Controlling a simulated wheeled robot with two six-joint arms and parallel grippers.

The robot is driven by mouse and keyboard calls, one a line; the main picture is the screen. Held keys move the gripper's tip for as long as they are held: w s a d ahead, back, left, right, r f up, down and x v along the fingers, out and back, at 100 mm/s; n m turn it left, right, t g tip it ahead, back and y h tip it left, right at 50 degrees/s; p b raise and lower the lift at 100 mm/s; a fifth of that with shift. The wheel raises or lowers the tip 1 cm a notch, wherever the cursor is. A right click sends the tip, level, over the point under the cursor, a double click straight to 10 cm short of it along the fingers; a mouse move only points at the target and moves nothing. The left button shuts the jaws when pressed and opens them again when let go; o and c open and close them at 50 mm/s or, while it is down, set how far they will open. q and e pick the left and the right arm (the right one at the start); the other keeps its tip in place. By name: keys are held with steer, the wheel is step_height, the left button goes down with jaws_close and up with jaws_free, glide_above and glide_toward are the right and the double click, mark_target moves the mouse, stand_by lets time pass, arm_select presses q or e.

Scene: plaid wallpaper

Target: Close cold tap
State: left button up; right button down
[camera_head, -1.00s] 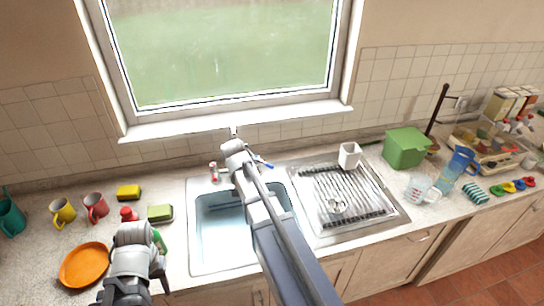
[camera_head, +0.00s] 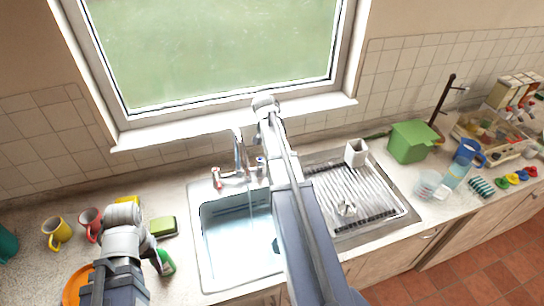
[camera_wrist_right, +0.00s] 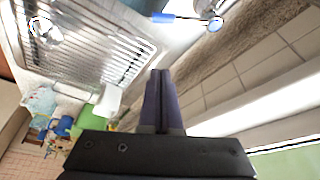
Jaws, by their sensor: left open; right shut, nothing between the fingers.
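The chrome faucet (camera_head: 238,150) stands behind the sink, with a red-marked tap (camera_head: 217,178) on its left. The cold tap's blue lever (camera_wrist_right: 178,16) shows at the top of the right wrist view, with a chrome end to its right. In the head view my right arm crosses in front of the sink and partly hides the cold tap side. My right gripper (camera_wrist_right: 160,74) is shut and empty, its fingertips apart from the blue lever in the picture. My left gripper (camera_head: 153,248) is open over the left counter, near a green bottle (camera_head: 166,264).
The sink basin (camera_head: 208,268) lies below the faucet, with the drainer (camera_head: 375,200) to its right. A white cup (camera_head: 356,152) and green box (camera_head: 411,141) stand beyond. Mugs, sponges and an orange plate (camera_head: 74,290) are on the left counter. The window sill (camera_head: 180,133) is behind the faucet.

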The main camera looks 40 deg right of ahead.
step_height(320, 180, down, 10)
steer(key=b, duration=1)
steer(key=shift+a, duration=0.2)
steer(key=a, duration=0.3)
steer(key=shift+s+a, duration=0.25)
steer(key=shift+s, duration=0.05)
steer(key=shift+d, duration=0.15)
